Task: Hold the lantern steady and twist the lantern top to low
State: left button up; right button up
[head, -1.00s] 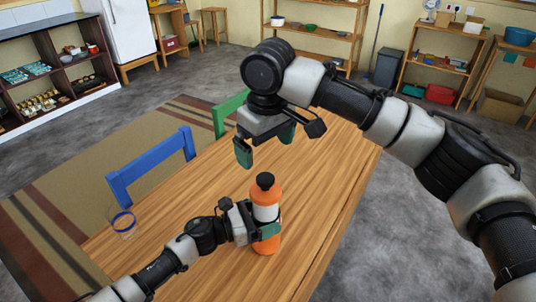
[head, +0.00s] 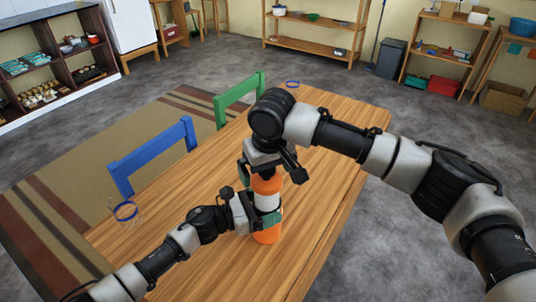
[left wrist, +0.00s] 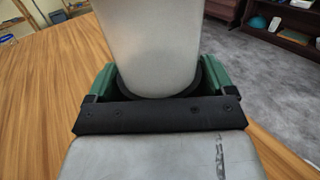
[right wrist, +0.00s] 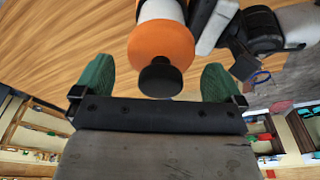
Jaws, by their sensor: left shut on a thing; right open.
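The lantern (head: 266,200) stands upright on the wooden table, with an orange body, a pale middle band and a black top knob. My left gripper (head: 262,222) is shut around its body; in the left wrist view the green fingers (left wrist: 160,85) flank the pale section. My right gripper (head: 264,172) points down just above the lantern, its open fingers on either side of the top. In the right wrist view the black knob (right wrist: 160,78) and orange shoulder (right wrist: 161,45) lie between the open green fingers (right wrist: 160,82), with gaps on both sides.
The wooden table (head: 215,195) is mostly clear. A clear glass with a blue rim (head: 125,211) stands at its left edge, and another blue-rimmed item (head: 292,84) is at the far end. A blue chair (head: 155,155) and a green chair (head: 240,98) stand along the left side.

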jog(key=shift+w+f, duration=0.1)
jog(key=shift+f, duration=0.65)
jog(key=shift+c, duration=0.5)
jog(key=c, duration=0.8)
jog(key=shift+n, duration=1.4)
jog(key=shift+a+n+y, duration=0.1)
jog(key=shift+n+y, duration=0.2)
jog(key=shift+n, duration=0.6)
jog(key=shift+n+g, duration=0.3)
jog(key=shift+n, duration=0.2)
